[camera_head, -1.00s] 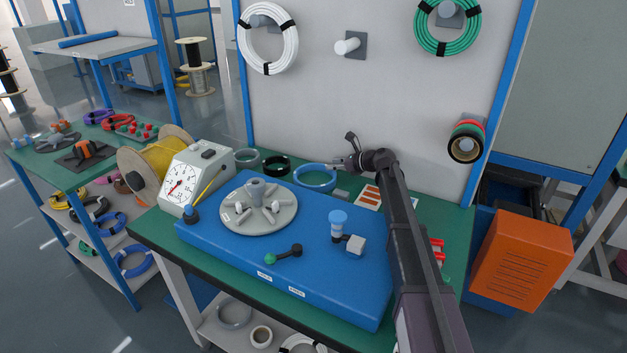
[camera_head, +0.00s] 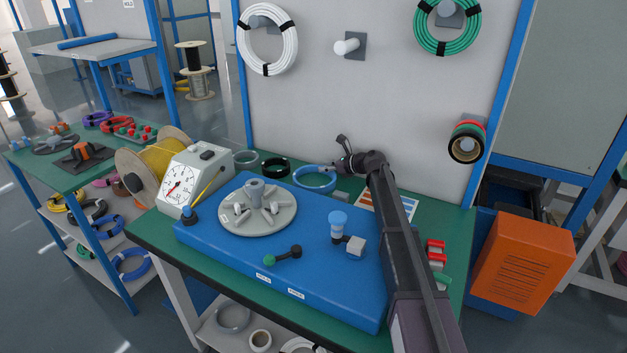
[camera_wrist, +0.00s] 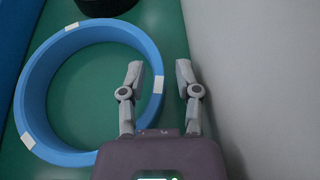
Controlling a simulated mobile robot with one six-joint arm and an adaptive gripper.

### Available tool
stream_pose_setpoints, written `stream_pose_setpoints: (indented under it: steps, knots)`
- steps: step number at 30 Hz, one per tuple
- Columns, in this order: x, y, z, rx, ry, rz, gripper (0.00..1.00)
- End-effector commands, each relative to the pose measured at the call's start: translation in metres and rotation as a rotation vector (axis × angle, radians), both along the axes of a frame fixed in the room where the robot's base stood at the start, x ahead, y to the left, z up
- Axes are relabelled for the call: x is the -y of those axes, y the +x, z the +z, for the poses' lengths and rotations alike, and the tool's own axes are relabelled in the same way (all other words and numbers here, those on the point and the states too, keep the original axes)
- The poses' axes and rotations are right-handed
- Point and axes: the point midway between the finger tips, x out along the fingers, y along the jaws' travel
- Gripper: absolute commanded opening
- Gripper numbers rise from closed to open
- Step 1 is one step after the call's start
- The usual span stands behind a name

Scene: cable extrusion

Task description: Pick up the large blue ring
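The large blue ring (camera_wrist: 34,98) lies flat on the green bench top, with white patches on its rim. It also shows in the head view (camera_head: 313,188), at the back of the bench. My gripper (camera_wrist: 158,70) is open and empty. In the wrist view, its left finger overlaps the ring's inside and its right finger is outside, so the right part of the rim shows between them. I cannot tell whether the fingertips are down at rim height. In the head view, my gripper (camera_head: 336,166) is at the ring's right side.
A grey panel (camera_head: 370,100) rises close behind the ring. A blue base plate (camera_head: 300,250) with a grey disc (camera_head: 258,222) stands in front.

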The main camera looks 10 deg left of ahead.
Motion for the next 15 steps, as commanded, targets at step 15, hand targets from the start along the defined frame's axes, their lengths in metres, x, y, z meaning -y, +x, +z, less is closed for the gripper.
stream_pose_setpoints:
  steps: [15]
  knots:
    - [-0.0009, -0.0002, 0.0002, 0.000, 0.000, 0.001, 0.00]
